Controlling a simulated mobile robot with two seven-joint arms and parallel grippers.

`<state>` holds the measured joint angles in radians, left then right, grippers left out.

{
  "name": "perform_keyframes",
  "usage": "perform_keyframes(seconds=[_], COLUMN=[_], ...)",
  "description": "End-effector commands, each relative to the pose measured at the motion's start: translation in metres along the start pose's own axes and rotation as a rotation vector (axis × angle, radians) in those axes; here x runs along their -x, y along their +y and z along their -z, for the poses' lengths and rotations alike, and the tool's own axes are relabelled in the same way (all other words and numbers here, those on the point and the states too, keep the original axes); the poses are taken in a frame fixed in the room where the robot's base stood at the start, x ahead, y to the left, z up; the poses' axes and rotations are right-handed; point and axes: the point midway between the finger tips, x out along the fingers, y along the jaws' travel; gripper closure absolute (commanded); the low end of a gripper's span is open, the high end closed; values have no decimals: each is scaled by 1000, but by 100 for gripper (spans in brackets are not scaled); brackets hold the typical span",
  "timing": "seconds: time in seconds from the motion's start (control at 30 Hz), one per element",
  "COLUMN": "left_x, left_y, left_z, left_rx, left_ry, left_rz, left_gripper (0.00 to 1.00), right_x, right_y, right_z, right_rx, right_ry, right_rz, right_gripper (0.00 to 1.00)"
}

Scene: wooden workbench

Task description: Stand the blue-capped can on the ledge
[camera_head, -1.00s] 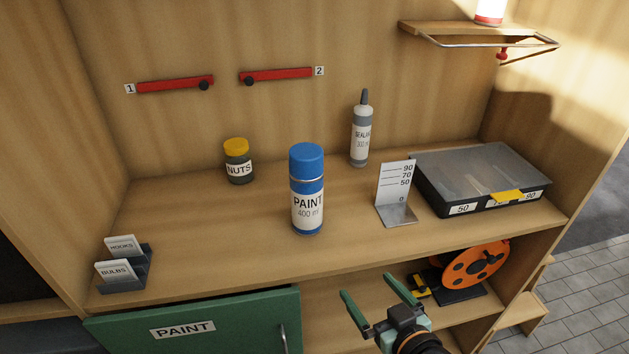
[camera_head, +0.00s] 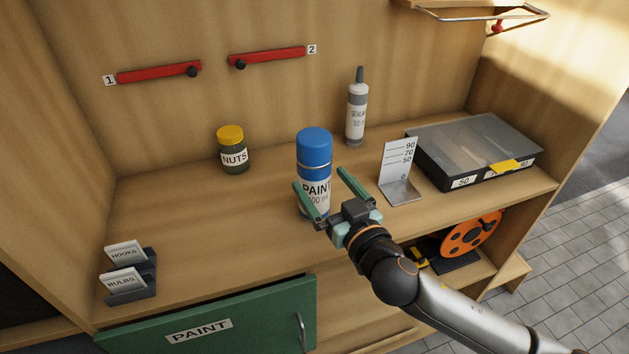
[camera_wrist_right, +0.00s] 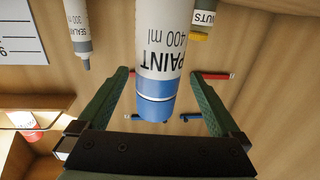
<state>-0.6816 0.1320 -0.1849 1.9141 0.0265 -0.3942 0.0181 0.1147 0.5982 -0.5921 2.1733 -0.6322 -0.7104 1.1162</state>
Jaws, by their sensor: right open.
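The blue-capped paint can (camera_head: 313,150) stands upright on the bench top, with a white label and a blue cap. It also shows upside down in the right wrist view (camera_wrist_right: 157,108), between the two fingers. My right gripper (camera_head: 319,179) is open in front of the can, one green finger toward each side of it. The left finger hides part of the can's lower left. I cannot tell whether either finger touches it. The ledge (camera_head: 432,6) is a small wooden shelf with a wire rail, high at the right and cut by the top edge. My left gripper is out of view.
A height-marked plate (camera_head: 397,165) and a grey-lidded case (camera_head: 470,145) stand right of the can. A sealant bottle (camera_head: 356,112) is behind it, a nuts jar (camera_head: 232,152) left. Card holders (camera_head: 130,275) sit at the front left. Bench between jar and holders is clear.

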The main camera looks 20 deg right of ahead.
Motion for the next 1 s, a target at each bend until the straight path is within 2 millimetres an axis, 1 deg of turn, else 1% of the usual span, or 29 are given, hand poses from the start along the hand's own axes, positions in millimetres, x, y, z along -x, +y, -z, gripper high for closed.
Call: perform_keyframes(seconds=[0.03,0.23,0.3,0.4,0.67,0.7,1.0], left_x=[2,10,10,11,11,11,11], left_y=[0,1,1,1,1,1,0], left_z=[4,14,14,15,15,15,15], left_rx=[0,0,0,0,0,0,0], left_ry=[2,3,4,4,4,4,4], left_rz=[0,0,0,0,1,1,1], left_gripper=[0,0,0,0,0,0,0], right_x=[-5,-30,-39,-47,-49,-49,-49], right_y=[1,3,3,2,2,2,2], right_z=[4,12,10,9,7,7,7], right_rx=[2,3,1,1,0,0,0], right_ry=[2,2,1,1,-1,-1,-1], right_rz=[-1,-2,-2,0,1,1,0], right_gripper=[0,0,0,0,0,1,35])
